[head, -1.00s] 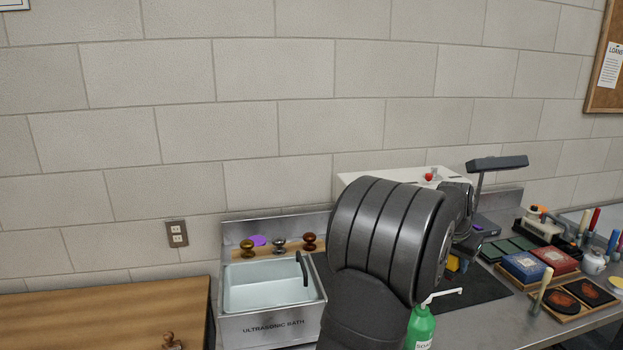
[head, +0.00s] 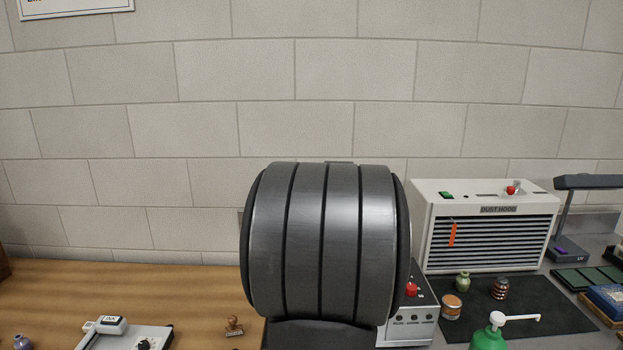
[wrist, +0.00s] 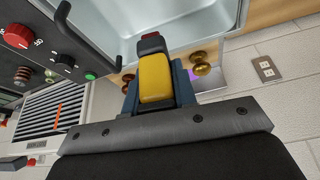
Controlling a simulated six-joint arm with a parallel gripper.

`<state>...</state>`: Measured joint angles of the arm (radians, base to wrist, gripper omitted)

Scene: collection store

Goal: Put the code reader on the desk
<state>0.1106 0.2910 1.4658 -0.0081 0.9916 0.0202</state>
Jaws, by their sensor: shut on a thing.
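In the wrist view my gripper (wrist: 158,85) is shut on the code reader (wrist: 156,78), a yellow and black handheld device with a red end. It is held up over the area of a metal basin, near the wall. The gripper and the reader are hidden behind my arm in the head view. The desk (head: 190,285) is the wooden top at the left and middle of the head view. A wooden surface also shows at the top right of the wrist view (wrist: 225,12).
A white device (head: 125,336) and a wooden-handled stamp (head: 234,326) stand on the desk, with bare wood behind them. A dust hood (head: 485,230), dark mat (head: 540,310) and green pump bottle (head: 489,338) are at right.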

